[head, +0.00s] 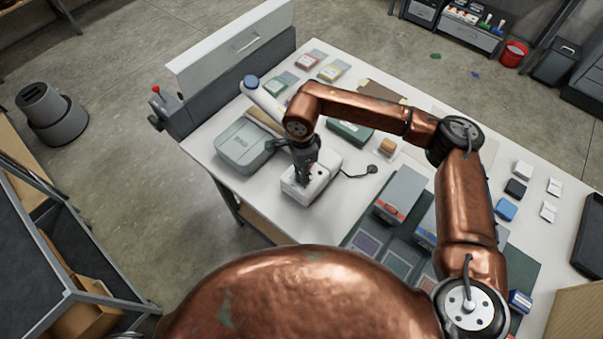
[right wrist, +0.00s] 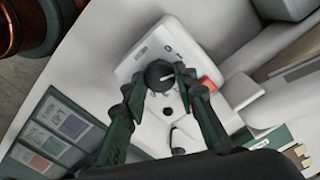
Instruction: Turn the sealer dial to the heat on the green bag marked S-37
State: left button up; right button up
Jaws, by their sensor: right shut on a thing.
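The white sealer (head: 326,166) stands on the white table, left of its middle, with a dark cable beside it. In the right wrist view the sealer (right wrist: 150,48) shows a round dark dial (right wrist: 159,72) with a pale pointer line, small marks around it and a red part at its side. My right gripper (head: 306,179) reaches down onto the sealer; its fingers (right wrist: 160,80) are shut on the dial from both sides. A green bag (head: 282,84) lies near the table's far left edge, beside red and yellow ones. Its marking is too small to read. My left gripper is not seen.
A grey-green box (head: 245,146) stands close left of the sealer. A white roll (head: 264,101) lies behind it. Grey and red boxes (head: 401,191) and a dark mat with cards (head: 396,262) lie to the right. Small blocks and cards (head: 506,209) lie far right.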

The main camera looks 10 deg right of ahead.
jog(key=m+b, duration=0.1)
jog(key=m, duration=0.2)
jog(key=shift+m, duration=0.4)
jog(key=m, duration=0.2)
jog(key=shift+m, duration=0.3)
jog(key=m, duration=0.3)
jog(key=shift+m+b, duration=0.3)
jog(key=shift+b, duration=0.1)
jog(key=shift+r+m, duration=0.1)
jog(key=shift+m, duration=1.6)
jog(key=shift+w+m, duration=0.1)
jog(key=shift+m, duration=0.2)
